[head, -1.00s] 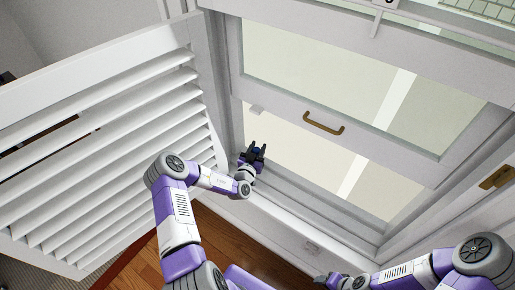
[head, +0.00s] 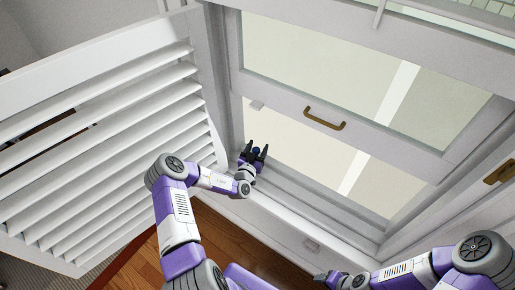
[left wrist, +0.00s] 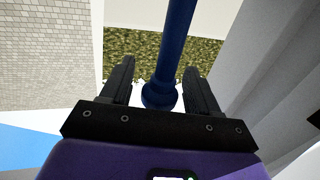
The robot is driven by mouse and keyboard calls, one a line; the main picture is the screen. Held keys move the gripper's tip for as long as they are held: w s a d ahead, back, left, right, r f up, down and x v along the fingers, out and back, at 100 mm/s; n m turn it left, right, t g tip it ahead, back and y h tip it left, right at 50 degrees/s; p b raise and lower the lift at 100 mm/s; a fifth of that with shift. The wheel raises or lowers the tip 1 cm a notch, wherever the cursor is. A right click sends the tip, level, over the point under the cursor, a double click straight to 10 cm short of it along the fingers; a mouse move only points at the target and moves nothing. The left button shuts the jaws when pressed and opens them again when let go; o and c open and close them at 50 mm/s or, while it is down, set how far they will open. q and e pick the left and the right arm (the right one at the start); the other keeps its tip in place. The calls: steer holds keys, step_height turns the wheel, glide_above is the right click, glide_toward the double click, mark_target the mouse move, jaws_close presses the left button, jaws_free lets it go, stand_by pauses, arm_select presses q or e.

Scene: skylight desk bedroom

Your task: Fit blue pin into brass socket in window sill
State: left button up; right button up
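The blue pin (left wrist: 175,45) shows in the left wrist view as a dark blue shaft with a wider collar near its lower end. A small blue bit of the pin (head: 256,150) shows between the fingers in the head view. My left gripper (head: 256,151) is at the left end of the window sill (head: 315,208). Its fingers are spread on both sides of the pin, with a clear gap on the left side in the wrist view. The brass socket cannot be made out. My right gripper (head: 329,278) is low in the head view, its fingers too small to read.
A white louvred shutter (head: 100,150) stands open to the left of my left arm. The window sash (head: 370,140) with a brass handle (head: 325,118) is raised above the sill. A brass fitting (head: 499,172) is on the right frame. The sill's middle is clear.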

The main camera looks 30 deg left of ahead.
arm_select(q)
steer(key=shift+o, duration=0.4)
steer(key=shift+s, duration=0.1)
steer(key=shift+s+d, duration=0.1)
steer(key=shift+s, duration=0.2)
steer(key=s+d+p, duration=0.1)
steer(key=s, duration=0.5)
steer(key=shift+s+p, duration=0.35)
steer(key=shift+p, duration=0.05)
steer(key=shift+d, duration=0.1)
